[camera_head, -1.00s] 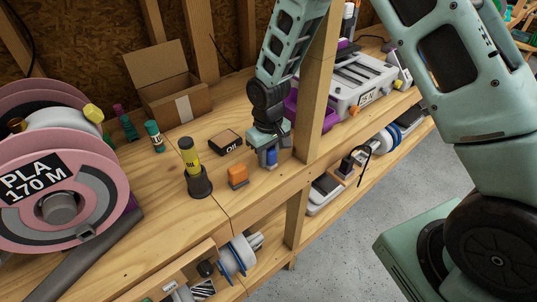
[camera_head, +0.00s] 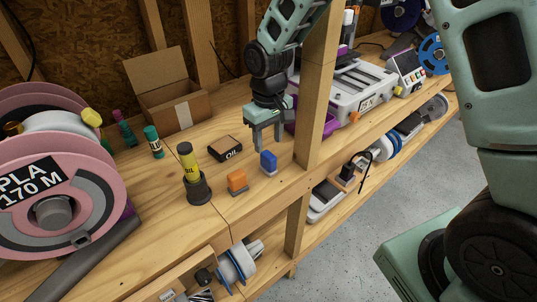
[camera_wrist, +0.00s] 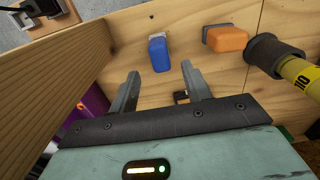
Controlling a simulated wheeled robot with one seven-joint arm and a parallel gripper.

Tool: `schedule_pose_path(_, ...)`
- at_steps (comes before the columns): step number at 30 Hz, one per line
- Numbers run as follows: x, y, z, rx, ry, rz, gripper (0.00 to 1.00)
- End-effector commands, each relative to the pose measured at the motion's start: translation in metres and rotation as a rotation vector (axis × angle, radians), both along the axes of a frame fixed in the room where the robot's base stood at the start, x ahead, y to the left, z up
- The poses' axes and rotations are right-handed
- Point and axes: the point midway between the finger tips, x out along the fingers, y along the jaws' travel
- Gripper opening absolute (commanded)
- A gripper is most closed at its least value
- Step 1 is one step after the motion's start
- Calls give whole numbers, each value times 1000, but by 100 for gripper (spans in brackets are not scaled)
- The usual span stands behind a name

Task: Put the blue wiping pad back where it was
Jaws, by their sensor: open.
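The blue wiping pad (camera_head: 268,161) stands on the wooden bench top, to the right of an orange pad (camera_head: 237,181). My gripper (camera_head: 265,150) is open and empty, just behind and above the blue pad, apart from it. In the wrist view the blue pad (camera_wrist: 158,52) lies ahead of the open fingers (camera_wrist: 160,80), nothing between them. The orange pad also shows there (camera_wrist: 225,39), with a gap between the two pads.
A wooden post (camera_head: 318,90) stands close to the right of my gripper. A black oil box (camera_head: 226,148) and a yellow oil tube in a dark holder (camera_head: 197,188) are on the left. A purple bin (camera_head: 297,117) and grey case (camera_head: 350,92) sit behind the post.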

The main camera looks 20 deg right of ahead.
Motion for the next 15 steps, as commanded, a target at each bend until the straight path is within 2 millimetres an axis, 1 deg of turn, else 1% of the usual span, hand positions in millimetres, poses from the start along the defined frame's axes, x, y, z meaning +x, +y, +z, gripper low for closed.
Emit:
schedule_pose_path(1, 1, 0, 9, 2, -5, -1, 48)
schedule_pose_path(3, 1, 0, 20, 1, -3, -1, 48)
schedule_pose_path(8, -1, 1, 34, 2, -2, 1, 48)
schedule_pose_path(10, -8, 7, 41, 7, -1, 14, 48)
schedule_pose_path(11, -15, 12, 45, 11, -2, 24, 48)
schedule_pose_path(13, -39, 27, 57, 26, -1, 57, 48)
schedule_pose_path(14, -53, 34, 63, 32, -2, 78, 48)
schedule_pose_path(15, -74, 44, 71, 43, -2, 107, 48)
